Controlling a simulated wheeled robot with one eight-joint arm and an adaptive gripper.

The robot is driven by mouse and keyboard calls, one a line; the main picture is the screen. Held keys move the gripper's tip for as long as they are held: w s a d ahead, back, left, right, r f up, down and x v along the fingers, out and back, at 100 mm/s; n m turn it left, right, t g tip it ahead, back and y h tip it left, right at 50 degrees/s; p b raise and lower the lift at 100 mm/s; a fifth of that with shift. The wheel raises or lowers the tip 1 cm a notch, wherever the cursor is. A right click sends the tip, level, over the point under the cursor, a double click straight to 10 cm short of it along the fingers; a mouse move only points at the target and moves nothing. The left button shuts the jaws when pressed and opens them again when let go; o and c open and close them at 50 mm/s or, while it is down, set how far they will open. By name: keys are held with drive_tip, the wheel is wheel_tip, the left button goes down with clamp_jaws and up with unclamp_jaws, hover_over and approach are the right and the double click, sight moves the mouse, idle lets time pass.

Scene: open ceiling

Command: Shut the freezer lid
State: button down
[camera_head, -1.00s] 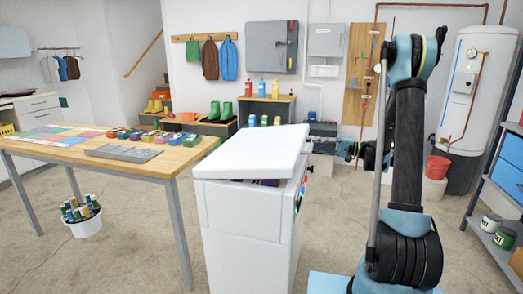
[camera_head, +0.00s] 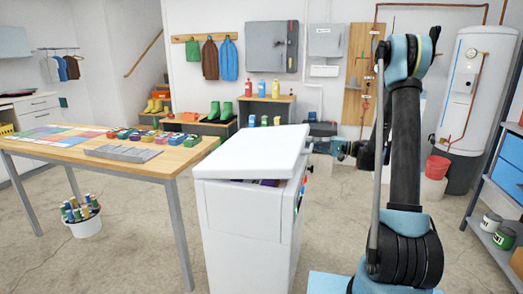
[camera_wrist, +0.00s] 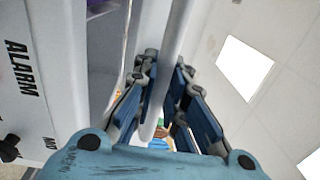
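The white chest freezer (camera_head: 240,225) stands in the middle of the head view. Its lid (camera_head: 250,152) is tilted and slightly ajar, with a dark gap and some purple contents (camera_head: 268,182) showing under it. My gripper (camera_head: 345,149) is to the right of the lid, by the freezer's control side. In the wrist view the gripper (camera_wrist: 166,95) has its fingers apart, and a long white edge of the lid (camera_wrist: 165,60) runs in line with the space between them. Whether they touch it cannot be told. The panel marked ALARM (camera_wrist: 22,70) is at the left.
A wooden table (camera_head: 130,168) with colourful items stands left of the freezer. A bucket of cans (camera_head: 82,217) is beneath it. A blue shelf unit (camera_head: 503,190) is at the right edge. A red bucket (camera_head: 437,167) and boiler (camera_head: 474,95) stand behind.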

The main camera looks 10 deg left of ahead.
wheel_tip(320, 180, down, 8)
drive_tip(key=d+y, duration=0.1)
drive_tip(key=y, duration=0.1)
idle(0.7)
drive_tip(key=c, duration=1.3)
unclamp_jaws()
drive_tip(key=shift+o, duration=0.3)
drive_tip(key=shift+r, duration=0.1)
drive_tip(key=v, duration=1.2)
